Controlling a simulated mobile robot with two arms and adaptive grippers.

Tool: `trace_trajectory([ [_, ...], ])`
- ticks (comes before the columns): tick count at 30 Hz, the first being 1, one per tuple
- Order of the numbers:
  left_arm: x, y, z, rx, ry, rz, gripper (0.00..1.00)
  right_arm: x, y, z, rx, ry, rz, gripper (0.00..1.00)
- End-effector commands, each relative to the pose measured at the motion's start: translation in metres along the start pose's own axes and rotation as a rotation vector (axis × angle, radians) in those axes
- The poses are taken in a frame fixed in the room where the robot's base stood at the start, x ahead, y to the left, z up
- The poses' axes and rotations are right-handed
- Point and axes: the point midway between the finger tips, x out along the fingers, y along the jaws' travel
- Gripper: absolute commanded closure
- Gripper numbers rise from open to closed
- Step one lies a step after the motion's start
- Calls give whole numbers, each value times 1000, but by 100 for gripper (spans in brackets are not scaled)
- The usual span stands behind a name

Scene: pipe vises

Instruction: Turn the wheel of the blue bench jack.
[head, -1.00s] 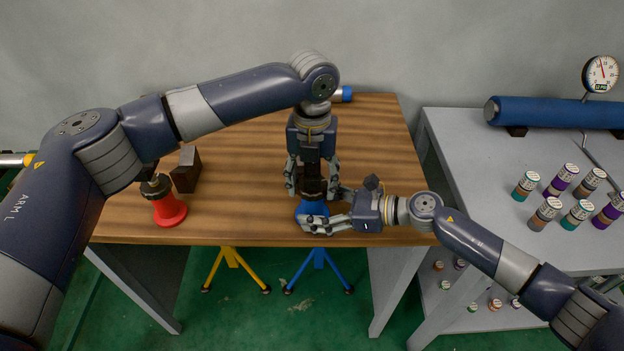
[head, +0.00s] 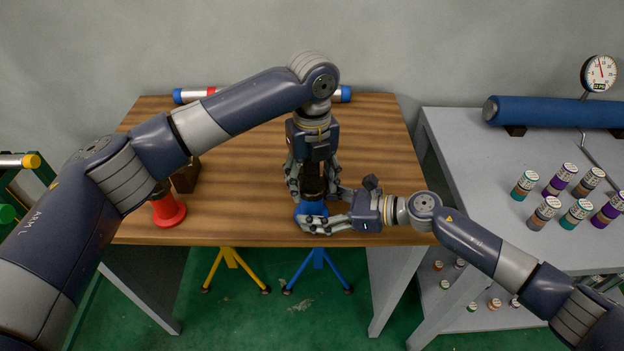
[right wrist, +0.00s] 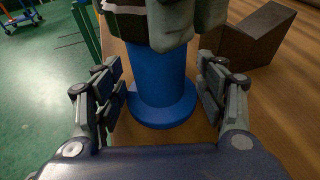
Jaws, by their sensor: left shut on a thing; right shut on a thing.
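The blue bench jack (head: 311,208) stands near the front edge of the wooden table. Its blue column and round foot show in the right wrist view (right wrist: 165,78). My left gripper (head: 312,188) comes down from above and is shut on the dark wheel at the jack's top, which its fingers largely hide. My right gripper (head: 318,213) comes in from the right, low down, shut on the jack's body. In the right wrist view its fingers stand on both sides of the blue column, with my left gripper's grey fingers (right wrist: 190,22) just above.
A red jack (head: 168,211) stands at the table's left, partly behind my left arm. A dark block (head: 186,177) is beside it. A pipe (head: 196,95) lies at the back. The grey bench (head: 460,150) at right holds a blue cylinder (head: 560,111) and several small cans.

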Motion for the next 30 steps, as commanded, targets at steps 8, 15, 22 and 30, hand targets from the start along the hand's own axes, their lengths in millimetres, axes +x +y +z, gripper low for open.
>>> trace_trajectory([
  [8,2,0,-1,0,3,3,70,0,0,0,0,0,0,48],
  [15,1,0,0,1,2,2,26,0,0,0,0,0,0,48],
  [22,0,0,0,1,1,0,26,0,0,0,0,1,0,48],
  [30,-36,-1,0,2,-2,-2,26,0,0,0,0,1,0,48],
])
